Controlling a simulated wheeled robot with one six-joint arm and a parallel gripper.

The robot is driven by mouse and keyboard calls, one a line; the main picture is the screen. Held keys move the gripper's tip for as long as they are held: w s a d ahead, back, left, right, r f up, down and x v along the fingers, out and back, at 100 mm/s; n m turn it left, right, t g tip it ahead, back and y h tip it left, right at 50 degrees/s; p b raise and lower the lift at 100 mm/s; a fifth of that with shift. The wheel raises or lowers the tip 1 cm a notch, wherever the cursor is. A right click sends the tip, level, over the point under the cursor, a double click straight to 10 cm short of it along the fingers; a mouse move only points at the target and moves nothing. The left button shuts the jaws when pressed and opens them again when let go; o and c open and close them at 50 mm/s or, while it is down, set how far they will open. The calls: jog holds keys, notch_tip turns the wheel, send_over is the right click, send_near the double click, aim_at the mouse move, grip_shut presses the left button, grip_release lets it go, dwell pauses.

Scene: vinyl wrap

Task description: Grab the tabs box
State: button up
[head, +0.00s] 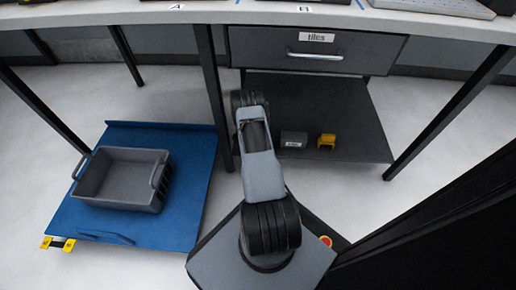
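A small dark grey box (293,138) with a white label sits on the dark lower shelf under the drawer. Its label is too small to read surely, so I cannot confirm it is the tabs box. My arm reaches forward from my base, with its far end just left of that box in the picture. My gripper is not visible; the arm's far links hide that area.
A small yellow object (326,141) sits right of the box on the lower shelf (340,110). A labelled drawer (345,50) is shut above. Black table legs flank the shelf. A grey crate (120,203) stands on a blue platform (185,225) at left.

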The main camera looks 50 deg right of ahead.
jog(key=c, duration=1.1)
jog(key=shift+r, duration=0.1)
